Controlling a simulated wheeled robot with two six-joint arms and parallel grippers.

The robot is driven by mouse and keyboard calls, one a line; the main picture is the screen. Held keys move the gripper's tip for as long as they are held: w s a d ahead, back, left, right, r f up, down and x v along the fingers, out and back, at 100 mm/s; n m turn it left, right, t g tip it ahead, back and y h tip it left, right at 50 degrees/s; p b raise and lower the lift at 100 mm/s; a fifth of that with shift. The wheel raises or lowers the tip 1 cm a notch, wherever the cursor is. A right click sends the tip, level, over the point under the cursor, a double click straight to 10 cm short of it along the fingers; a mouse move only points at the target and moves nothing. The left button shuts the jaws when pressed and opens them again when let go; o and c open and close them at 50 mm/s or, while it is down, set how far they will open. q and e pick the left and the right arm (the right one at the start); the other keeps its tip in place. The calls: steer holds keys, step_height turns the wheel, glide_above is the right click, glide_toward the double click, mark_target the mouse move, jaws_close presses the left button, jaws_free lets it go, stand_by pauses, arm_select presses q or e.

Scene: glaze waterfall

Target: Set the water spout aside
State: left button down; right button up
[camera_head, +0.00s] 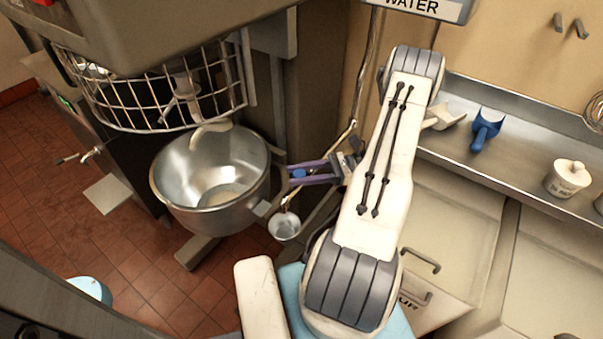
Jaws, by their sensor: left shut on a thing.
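The water spout (354,112) is a thin metal pipe that comes down the wall from under the WATER sign and bends left towards my gripper. My left gripper (292,174), with purple fingers, is shut on a part of the spout beside the bowl's right rim. A small blue piece shows between the fingers. The exact contact is small and partly hidden by my arm. A small metal cup (284,227) hangs just below the fingers. My right gripper is not in view.
A large steel mixer bowl (215,180) stands to the left under a wire guard (160,95).

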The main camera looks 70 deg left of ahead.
arm_select(q)
steer(key=shift+d, duration=0.15)
steer(key=c, duration=0.6)
jaws_free()
steer(key=shift+w, duration=0.15)
steer(key=shift+o, duration=0.8)
steer(key=shift+w+d, duration=0.1)
steer(key=w+b, duration=0.2)
steer(key=w, duration=0.8)
steer(key=shift+d+b, duration=0.35)
steer(key=shift+d, duration=0.1)
steer(key=shift+w, duration=0.2)
